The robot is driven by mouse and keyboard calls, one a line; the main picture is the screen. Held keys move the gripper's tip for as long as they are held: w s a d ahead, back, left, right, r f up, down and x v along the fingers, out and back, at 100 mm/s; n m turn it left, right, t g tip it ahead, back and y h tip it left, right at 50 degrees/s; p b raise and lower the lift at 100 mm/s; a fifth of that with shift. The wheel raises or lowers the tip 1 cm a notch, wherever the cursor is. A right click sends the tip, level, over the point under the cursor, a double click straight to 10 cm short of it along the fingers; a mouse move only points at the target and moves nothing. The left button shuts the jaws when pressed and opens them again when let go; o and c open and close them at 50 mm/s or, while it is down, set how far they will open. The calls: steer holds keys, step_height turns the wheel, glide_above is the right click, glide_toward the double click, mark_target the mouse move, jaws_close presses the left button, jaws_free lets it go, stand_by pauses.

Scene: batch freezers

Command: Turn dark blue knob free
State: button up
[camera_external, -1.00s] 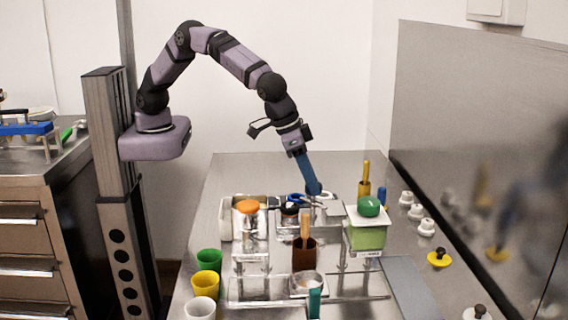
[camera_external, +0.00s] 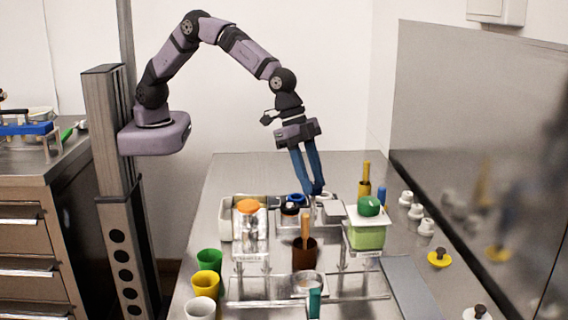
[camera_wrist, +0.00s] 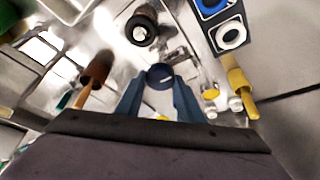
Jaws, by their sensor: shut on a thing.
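The dark blue knob (camera_wrist: 160,74) is round and sits between my two blue fingertips in the wrist view. My gripper (camera_wrist: 160,84) is shut on it, with one finger on each side. In the external view my gripper (camera_external: 313,190) points down at the back of the bench equipment. The knob cannot be clearly picked out there, as the fingertips cover that spot.
A green box with a green knob (camera_external: 369,206) stands to the right of my fingers, and a jar with an orange lid (camera_external: 249,207) to the left. A brown cup (camera_external: 305,254) with a wooden handle is in front. White knobs (camera_external: 416,212) line the right side.

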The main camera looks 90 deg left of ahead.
steer(key=shift+m, duration=0.3)
steer(key=o, duration=1.1)
steer(key=shift+c, duration=0.2)
steer(key=shift+r, duration=0.1)
steer(key=b+v, duration=0.1)
steer(key=v, duration=0.6)
steer(key=shift+b, duration=0.4)
steer(key=shift+a+r, duration=0.1)
